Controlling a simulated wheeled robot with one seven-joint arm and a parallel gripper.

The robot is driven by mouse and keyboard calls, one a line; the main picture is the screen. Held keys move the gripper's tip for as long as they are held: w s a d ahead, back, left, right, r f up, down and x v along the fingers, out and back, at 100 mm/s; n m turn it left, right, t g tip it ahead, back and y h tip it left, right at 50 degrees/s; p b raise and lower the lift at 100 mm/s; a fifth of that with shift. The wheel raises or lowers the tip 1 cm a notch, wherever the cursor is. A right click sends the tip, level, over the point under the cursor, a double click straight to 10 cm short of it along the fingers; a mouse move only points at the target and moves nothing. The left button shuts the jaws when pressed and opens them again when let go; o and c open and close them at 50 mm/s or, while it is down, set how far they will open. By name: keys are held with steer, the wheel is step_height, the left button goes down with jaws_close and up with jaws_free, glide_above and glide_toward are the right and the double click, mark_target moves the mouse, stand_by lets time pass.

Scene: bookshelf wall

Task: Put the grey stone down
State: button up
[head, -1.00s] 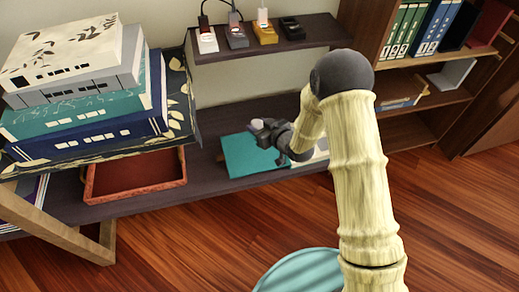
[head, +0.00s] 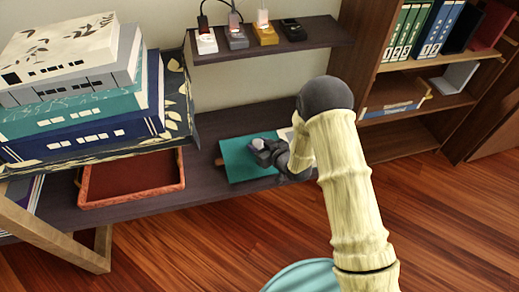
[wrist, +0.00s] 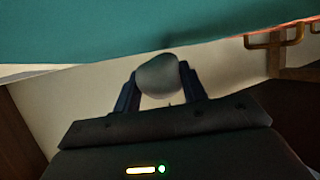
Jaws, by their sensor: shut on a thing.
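My gripper (wrist: 157,92) is shut on the grey stone (wrist: 158,75), a smooth rounded stone held between the two dark fingertips in the wrist view. In the head view, my gripper (head: 262,150) appears in front of the teal book (head: 236,165) on the low dark bench. The stone shows there as a small light patch (head: 259,143). The teal cover (wrist: 120,30) fills the top of the wrist view, beyond the stone. I cannot tell whether the stone touches anything below it.
A red tray (head: 168,197) stands on the bench (head: 205,180), left of the teal book. A small wall shelf (head: 330,40) holds several gadgets. A bookcase (head: 430,125) stands at right.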

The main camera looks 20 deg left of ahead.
steer(key=shift+f, duration=0.7)
steer(key=o, duration=1.1)
steer(key=shift+f, duration=0.1)
steer(key=shift+s+d+r, duration=0.1)
steer(key=shift+d+r, duration=0.05)
steer(key=shift+r, duration=0.05)
steer(key=p+v, duration=0.3)
steer(key=v, duration=0.8)
steer(key=shift+s+d, duration=0.2)
steer(key=shift+s, duration=0.05)
